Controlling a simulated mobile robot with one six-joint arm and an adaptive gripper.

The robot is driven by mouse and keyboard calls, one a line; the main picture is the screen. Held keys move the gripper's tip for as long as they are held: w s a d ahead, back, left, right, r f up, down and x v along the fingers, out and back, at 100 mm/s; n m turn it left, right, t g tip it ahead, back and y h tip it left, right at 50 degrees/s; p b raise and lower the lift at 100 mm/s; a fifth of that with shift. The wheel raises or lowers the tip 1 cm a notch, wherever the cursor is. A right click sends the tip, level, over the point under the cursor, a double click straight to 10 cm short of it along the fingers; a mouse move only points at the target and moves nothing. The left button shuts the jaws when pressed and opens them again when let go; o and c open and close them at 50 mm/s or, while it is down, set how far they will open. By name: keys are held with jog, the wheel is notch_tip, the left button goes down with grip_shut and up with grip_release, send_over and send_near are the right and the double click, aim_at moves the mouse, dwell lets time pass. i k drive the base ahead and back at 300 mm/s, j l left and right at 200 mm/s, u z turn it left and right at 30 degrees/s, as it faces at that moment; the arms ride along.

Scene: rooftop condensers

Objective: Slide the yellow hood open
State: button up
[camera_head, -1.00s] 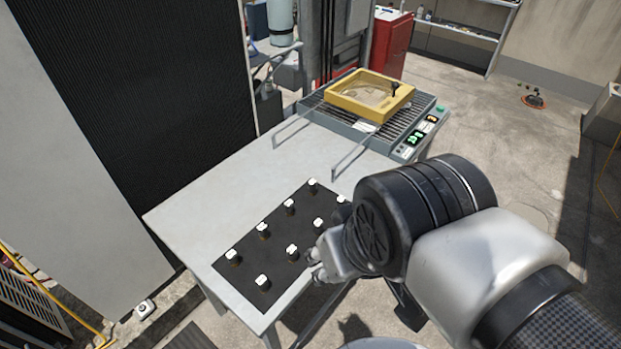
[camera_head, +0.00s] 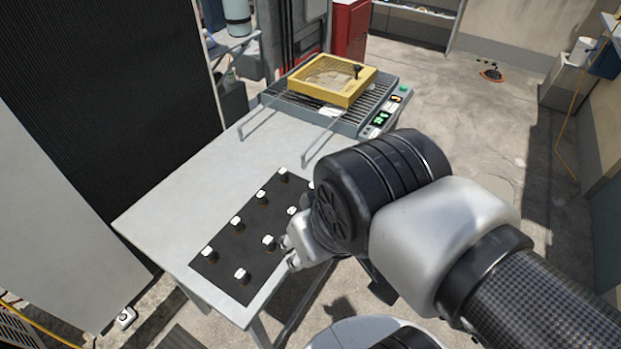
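The yellow hood (camera_head: 349,95) is a square frame with a clear top and a small black knob (camera_head: 357,70) near its right corner. It sits on a grey slatted unit (camera_head: 272,97) at the far end of the table. I cannot tell whether the hood is slid from its closed place. My gripper (camera_head: 288,252) is at the near right edge of the table, beside the black mat and well away from the hood. My wrist hides most of it, and I cannot see whether its fingers are open or shut.
A grey table (camera_head: 165,203) carries a black mat (camera_head: 233,262) with several white-topped pegs. Two metal rails (camera_head: 304,150) stand before the slatted unit, which has a lit control panel (camera_head: 381,118). A red cabinet (camera_head: 350,30) stands behind. Open concrete floor (camera_head: 460,110) lies to the right.

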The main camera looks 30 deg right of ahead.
aim_at(348, 94)
jog(key=i+l, duration=0.35)
jog(key=l, duration=0.15)
jog(key=i+l, duration=0.3)
jog(key=l, duration=0.2)
jog(key=i+l+z, duration=0.1)
jog(key=i+l, duration=0.25)
jog(key=l, duration=0.15)
jog(key=i+l, duration=0.3)
jog(key=l, duration=0.2)
